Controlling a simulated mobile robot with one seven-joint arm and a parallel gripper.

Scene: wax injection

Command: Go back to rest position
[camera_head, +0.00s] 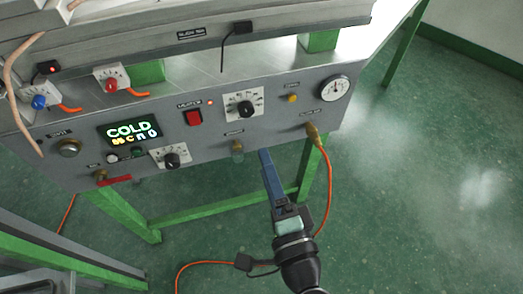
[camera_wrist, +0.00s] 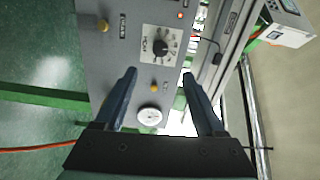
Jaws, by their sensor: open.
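My gripper (camera_head: 266,156) has long blue fingers and is in front of the machine's control panel (camera_head: 215,110), near its lower edge. In the wrist view my gripper (camera_wrist: 158,76) is open, with its two fingers spread and nothing between them. The round gauge (camera_wrist: 150,116) and a yellow button (camera_wrist: 154,88) show in the gap. I cannot tell how far the fingertips are from the panel.
The panel carries a lit "COLD" display (camera_head: 128,133), a red switch (camera_head: 194,118), dials (camera_head: 243,107) and a gauge (camera_head: 334,89). An orange hose (camera_head: 328,185) hangs right of my gripper. Green legs (camera_head: 225,205) stand below. The floor (camera_head: 440,180) at right is clear.

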